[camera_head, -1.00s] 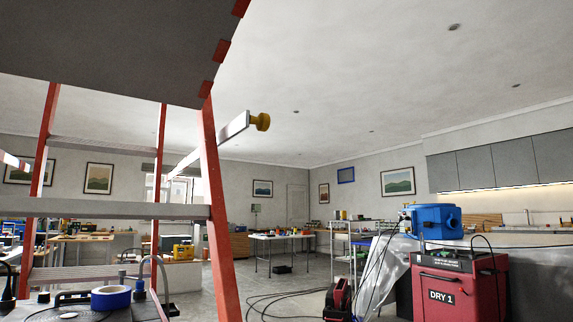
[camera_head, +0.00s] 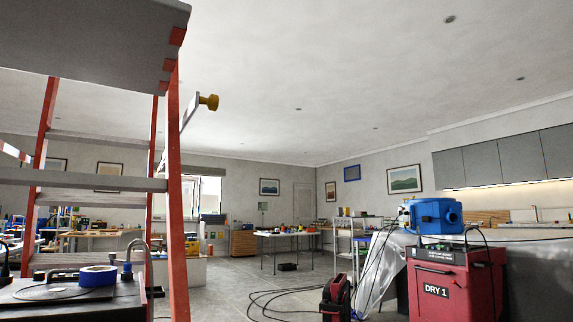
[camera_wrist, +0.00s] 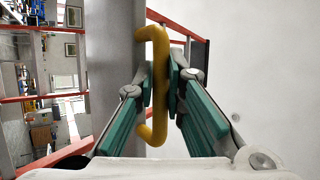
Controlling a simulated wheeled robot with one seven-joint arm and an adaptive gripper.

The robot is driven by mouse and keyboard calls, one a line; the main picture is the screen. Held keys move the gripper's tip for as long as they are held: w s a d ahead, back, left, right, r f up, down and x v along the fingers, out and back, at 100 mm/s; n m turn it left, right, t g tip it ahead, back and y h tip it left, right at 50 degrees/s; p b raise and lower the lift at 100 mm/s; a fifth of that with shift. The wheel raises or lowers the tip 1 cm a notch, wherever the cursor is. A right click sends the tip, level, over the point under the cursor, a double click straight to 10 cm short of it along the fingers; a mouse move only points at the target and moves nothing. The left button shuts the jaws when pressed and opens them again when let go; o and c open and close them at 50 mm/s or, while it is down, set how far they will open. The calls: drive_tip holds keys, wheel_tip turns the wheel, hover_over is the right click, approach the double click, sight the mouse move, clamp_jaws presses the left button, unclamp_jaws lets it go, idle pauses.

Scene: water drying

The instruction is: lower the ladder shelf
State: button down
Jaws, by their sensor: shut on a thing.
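The ladder (camera_head: 175,200) has red rails and grey steps and stands at the left in the head view. Its grey shelf (camera_head: 90,45) sticks out at the upper left, seen from below. In the wrist view my gripper (camera_wrist: 160,88) is shut on a yellow handle (camera_wrist: 158,45), with one green finger on each side. The handle runs along a grey panel (camera_wrist: 115,60), and red ladder parts show behind it. My gripper does not show in the head view.
A dark case with blue tape (camera_head: 98,276) on it stands low at the left. A red dryer (camera_head: 455,290) marked DRY 1, with a blue unit (camera_head: 435,216) above it, is at the right. Cables (camera_head: 275,300) lie on the floor. A white table (camera_head: 285,234) stands farther back.

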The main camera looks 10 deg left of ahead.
drive_tip(key=shift+a+f, duration=0.2)
drive_tip(key=shift+f, duration=0.2)
drive_tip(key=c, duration=2.1)
unclamp_jaws()
drive_tip(key=shift+o, duration=0.9)
drive_tip(key=shift+d, duration=0.1)
drive_tip(key=v, duration=1.2)
drive_tip(key=shift+r, duration=0.1)
